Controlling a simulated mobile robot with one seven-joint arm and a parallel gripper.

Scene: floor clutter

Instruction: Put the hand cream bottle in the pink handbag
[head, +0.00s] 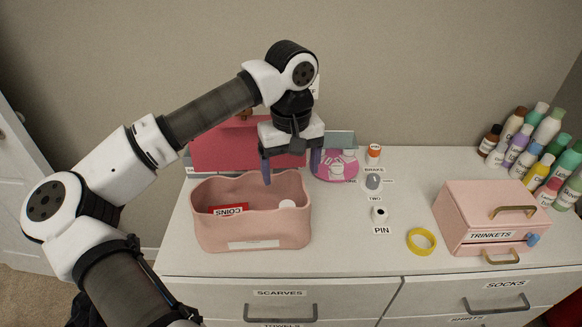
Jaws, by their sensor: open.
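The pink handbag (252,228) stands open-topped at the front left of the white dresser top, with a pale label on its front. I cannot tell whether that white thing is the hand cream bottle, as the bag wall hides the rest. My gripper (291,167) points down, open, with purple fingertips, over the back right part of the bag. Nothing shows between its fingers.
A dark pink box-like thing (218,150) is behind the bag, partly hidden by my arm. A pink round item (335,168), small labelled objects and a yellow ring (421,241) lie to the right. A pink TRINKETS box (485,220) and several bottles (540,150) stand far right.

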